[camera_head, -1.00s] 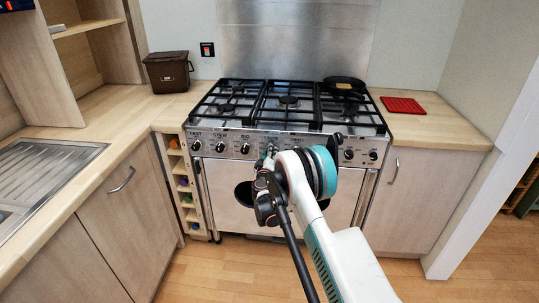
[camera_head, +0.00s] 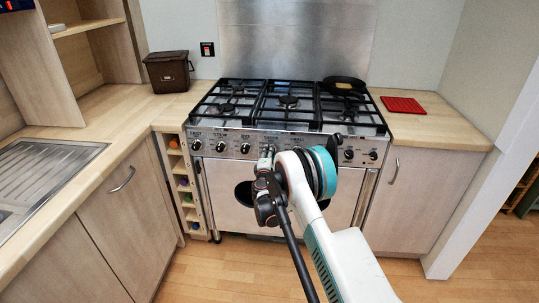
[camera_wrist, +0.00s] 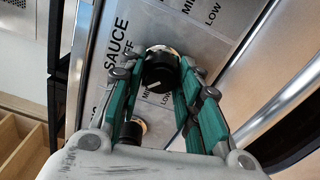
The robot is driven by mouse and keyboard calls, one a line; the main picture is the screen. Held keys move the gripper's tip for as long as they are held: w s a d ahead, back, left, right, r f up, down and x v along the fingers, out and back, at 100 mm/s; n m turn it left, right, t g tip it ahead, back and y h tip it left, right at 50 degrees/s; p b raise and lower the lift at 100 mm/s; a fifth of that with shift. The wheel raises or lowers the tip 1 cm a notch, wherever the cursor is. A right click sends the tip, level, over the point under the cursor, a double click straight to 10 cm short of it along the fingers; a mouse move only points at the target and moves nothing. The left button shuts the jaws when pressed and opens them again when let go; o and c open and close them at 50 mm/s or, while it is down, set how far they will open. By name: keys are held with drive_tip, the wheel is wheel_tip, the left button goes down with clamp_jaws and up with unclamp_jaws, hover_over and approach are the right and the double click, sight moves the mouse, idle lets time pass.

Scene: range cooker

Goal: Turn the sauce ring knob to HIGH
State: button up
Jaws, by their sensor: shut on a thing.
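The sauce ring knob (camera_wrist: 160,73) is black with a white pointer line, on the steel control panel beside the printed word SAUCE. In the wrist view its pointer slants toward the bottom of the picture, near a partly covered label. My gripper (camera_wrist: 162,66) has its green-sided fingers on either side of this knob and is shut on it. In the head view my gripper (camera_head: 267,153) is at the middle of the cooker front, and it hides the knob there.
A neighbouring knob (camera_wrist: 132,130) sits close below, partly behind a finger. A steel rail (camera_wrist: 285,95) runs beside the panel. The range cooker's hob (camera_head: 290,100) carries a black pan (camera_head: 344,84) at the back right. Open floor (camera_head: 200,270) lies in front.

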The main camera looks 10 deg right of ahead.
drive_tip(key=shift+n, duration=1)
drive_tip(key=o, duration=1)
drive_tip(key=shift+o, duration=0.2)
drive_tip(key=shift+s+a, duration=0.1)
drive_tip(key=v, duration=1.2)
